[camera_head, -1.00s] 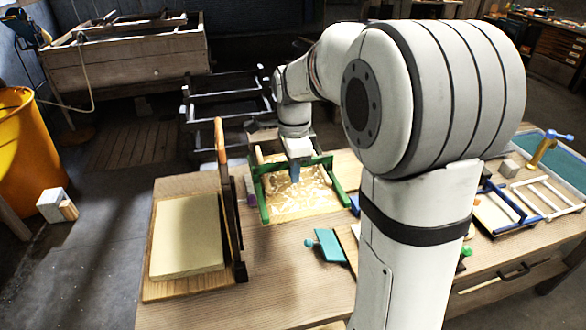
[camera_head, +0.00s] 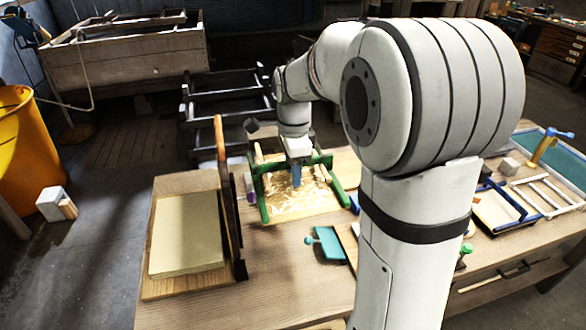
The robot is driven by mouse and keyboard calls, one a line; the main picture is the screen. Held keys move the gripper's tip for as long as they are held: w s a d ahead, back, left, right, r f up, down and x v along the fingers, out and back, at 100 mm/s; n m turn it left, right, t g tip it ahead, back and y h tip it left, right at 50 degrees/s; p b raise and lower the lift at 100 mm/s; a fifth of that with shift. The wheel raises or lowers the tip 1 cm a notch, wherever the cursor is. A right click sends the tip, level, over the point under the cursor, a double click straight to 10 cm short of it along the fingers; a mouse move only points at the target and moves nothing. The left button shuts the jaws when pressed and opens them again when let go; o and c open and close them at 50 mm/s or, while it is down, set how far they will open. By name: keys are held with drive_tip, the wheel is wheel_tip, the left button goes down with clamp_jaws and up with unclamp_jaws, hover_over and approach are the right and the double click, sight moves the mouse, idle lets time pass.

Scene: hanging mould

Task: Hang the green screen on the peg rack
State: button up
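The green screen (camera_head: 264,205) is a green frame with a golden, pale-patterned panel. It is at the far middle of the bench, its front edge towards me. My gripper (camera_head: 296,176) is at the frame's far green bar, its blue fingertips low in front of it, over the panel. The contact is too small to read, so I cannot tell if the fingers are closed on the bar. Pale wooden pegs (camera_head: 259,153) show at the frame's far left corner, and another peg-like piece is near its right side. The rack carrying them is mostly hidden.
A pale slab on a wooden board (camera_head: 187,235) with a tall dark upright lies left. A teal scraper (camera_head: 328,243) lies in front of the screen. Blue and white frames (camera_head: 540,195) lie right. My arm hides the middle right.

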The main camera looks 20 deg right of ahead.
drive_tip(key=shift+r, duration=0.1)
wheel_tip(320, 180, up, 8)
drive_tip(key=shift+f+b, duration=0.2)
drive_tip(key=shift+b, duration=0.1)
drive_tip(key=s+n, duration=0.2)
drive_tip(key=s, duration=0.1)
drive_tip(key=s+f+n+t, duration=0.1)
drive_tip(key=s+n, duration=0.5)
drive_tip(key=s, duration=0.1)
drive_tip(key=shift+f, duration=0.3)
drive_tip(key=s+f+n+t, duration=0.2)
drive_tip(key=s+f+n, duration=0.3)
drive_tip(key=s+n, duration=0.4)
drive_tip(key=shift+s+f+n, duration=0.4)
drive_tip(key=shift+s, duration=0.25)
